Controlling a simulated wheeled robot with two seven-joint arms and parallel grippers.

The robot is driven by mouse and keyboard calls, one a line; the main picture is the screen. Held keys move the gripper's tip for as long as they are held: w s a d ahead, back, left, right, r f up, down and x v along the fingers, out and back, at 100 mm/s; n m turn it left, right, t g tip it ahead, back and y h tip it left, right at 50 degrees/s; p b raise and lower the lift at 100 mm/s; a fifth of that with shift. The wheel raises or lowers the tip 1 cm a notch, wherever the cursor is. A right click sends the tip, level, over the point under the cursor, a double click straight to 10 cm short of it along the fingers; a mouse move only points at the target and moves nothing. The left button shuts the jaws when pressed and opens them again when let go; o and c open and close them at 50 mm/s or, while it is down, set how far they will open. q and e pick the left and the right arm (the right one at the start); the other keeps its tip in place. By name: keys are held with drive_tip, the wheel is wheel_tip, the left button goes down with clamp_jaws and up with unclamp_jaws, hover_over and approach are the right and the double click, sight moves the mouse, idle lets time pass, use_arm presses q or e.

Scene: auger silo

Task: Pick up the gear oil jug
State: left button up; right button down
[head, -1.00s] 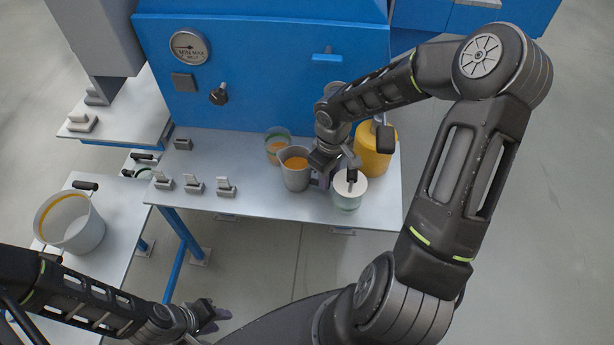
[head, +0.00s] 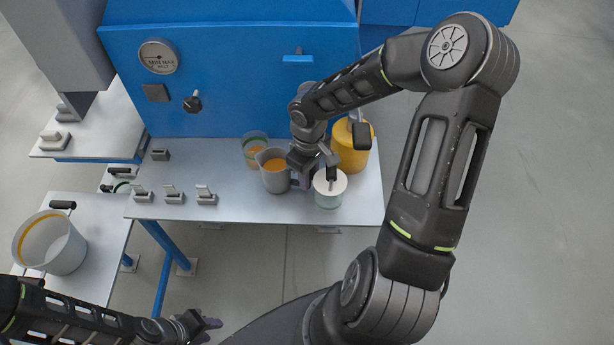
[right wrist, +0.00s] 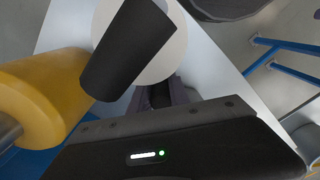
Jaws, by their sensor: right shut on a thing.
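The gear oil jug, which I take to be the grey pitcher with orange liquid (head: 274,179), stands upright on the metal bench in the head view. My right gripper (head: 298,180) is at the jug's right side, shut on it, apparently at the handle; the grip is partly hidden by the wrist. In the right wrist view, the purple-grey fingers (right wrist: 165,92) show, but the jug is not clearly visible. My left gripper (head: 207,328) is at the bottom of the head view, away from the bench; its finger gap is unclear.
A white-lidded jar (head: 328,197) with a black knob stands close right of the jug. A yellow container (head: 350,158) is behind it, and a greenish cup (head: 254,149) behind the jug. A large pot (head: 50,243) stands at far left.

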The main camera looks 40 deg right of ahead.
wheel_tip(320, 180, up, 18)
drive_tip(key=shift+f, duration=0.2)
idle(1.0)
idle(0.8)
